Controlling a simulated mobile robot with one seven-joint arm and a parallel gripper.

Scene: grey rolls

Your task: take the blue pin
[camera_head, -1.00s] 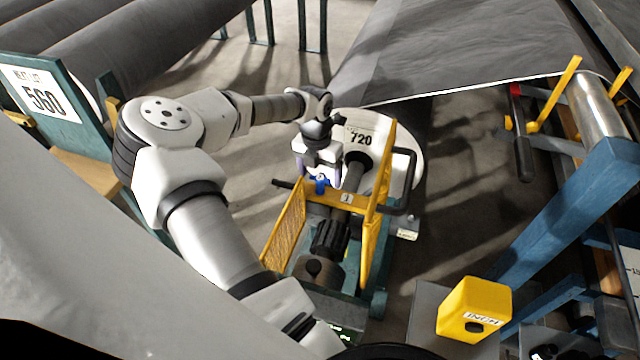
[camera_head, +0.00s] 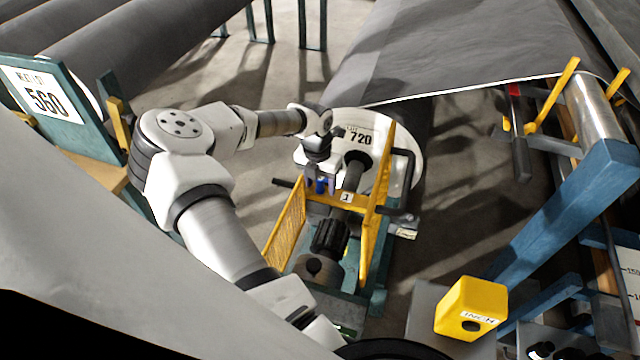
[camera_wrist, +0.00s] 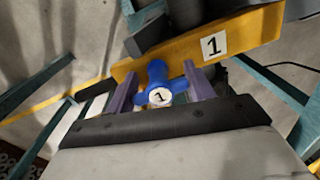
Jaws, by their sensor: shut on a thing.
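The blue pin (camera_wrist: 158,76) has a lobed knob with a white cap marked 1. In the wrist view it sits between the two purple fingers of my gripper (camera_wrist: 162,92), at the yellow bar (camera_wrist: 245,33) that bears a label 1. In the head view the pin (camera_head: 321,185) shows as a small blue patch at the yellow bar, partly covered by my gripper (camera_head: 322,180). My gripper is shut on the knob. The pin's shank is hidden, so I cannot tell how deep it sits in the bar.
A yellow guard frame (camera_head: 287,232) and a black bent handle (camera_head: 403,180) flank the dark shaft. The grey roll end marked 720 (camera_head: 360,126) lies behind the gripper. A yellow INCH box (camera_head: 473,308) stands at the lower right. Open floor (camera_head: 455,190) lies right of the stand.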

